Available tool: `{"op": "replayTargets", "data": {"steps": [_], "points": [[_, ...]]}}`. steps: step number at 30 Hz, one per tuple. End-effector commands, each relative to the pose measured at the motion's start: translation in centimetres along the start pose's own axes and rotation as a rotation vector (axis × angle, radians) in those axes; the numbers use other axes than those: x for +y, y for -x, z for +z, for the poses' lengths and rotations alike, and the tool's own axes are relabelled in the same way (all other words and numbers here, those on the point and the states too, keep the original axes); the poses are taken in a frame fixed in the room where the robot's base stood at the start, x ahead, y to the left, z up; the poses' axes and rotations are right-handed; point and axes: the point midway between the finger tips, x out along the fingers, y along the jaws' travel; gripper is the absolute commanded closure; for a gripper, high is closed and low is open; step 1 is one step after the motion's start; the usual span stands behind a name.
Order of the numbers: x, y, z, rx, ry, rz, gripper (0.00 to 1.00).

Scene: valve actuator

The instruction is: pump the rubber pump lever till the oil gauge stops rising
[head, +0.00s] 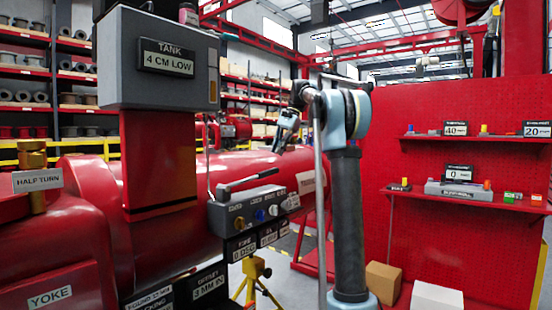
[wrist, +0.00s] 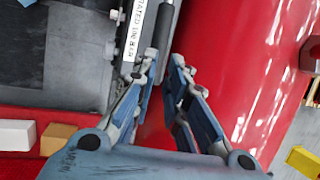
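The pump lever (head: 250,181) slants up to the right from the grey pump block (head: 255,208), with a dark rubber grip at its upper end. My gripper (head: 285,132) is above and to the right of the lever, apart from it. In the wrist view my gripper (wrist: 165,68) is open, its fingers spread with nothing held. A dark rod (wrist: 165,27), perhaps the lever's grip, shows just beyond the fingertips. The grey tank (head: 160,85) reads "4 CM LOW". A narrow strip on its right side, perhaps the oil gauge (head: 213,88), is too small to read.
A large red cylinder (head: 170,175) lies behind the pump block. Colored knobs sit on the block's front. A red pegboard with shelves (head: 470,197) stands at right. A cardboard box (head: 382,282) and white box (head: 436,298) lie below it.

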Motion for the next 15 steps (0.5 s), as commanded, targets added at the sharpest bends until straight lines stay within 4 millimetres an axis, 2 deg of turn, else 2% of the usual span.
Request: {"op": "replayTargets", "data": {"steps": [3, 9, 15], "points": [[-0.1, 1.2, 2.1, 0.11, -0.005, 0.012, 1.0], [0.1, 4.0, 4.9, 0.321, -0.002, 0.007, 1.0], [0.2, 5.5, 6.0, 0.418, 0.007, -0.006, 1.0]]}}
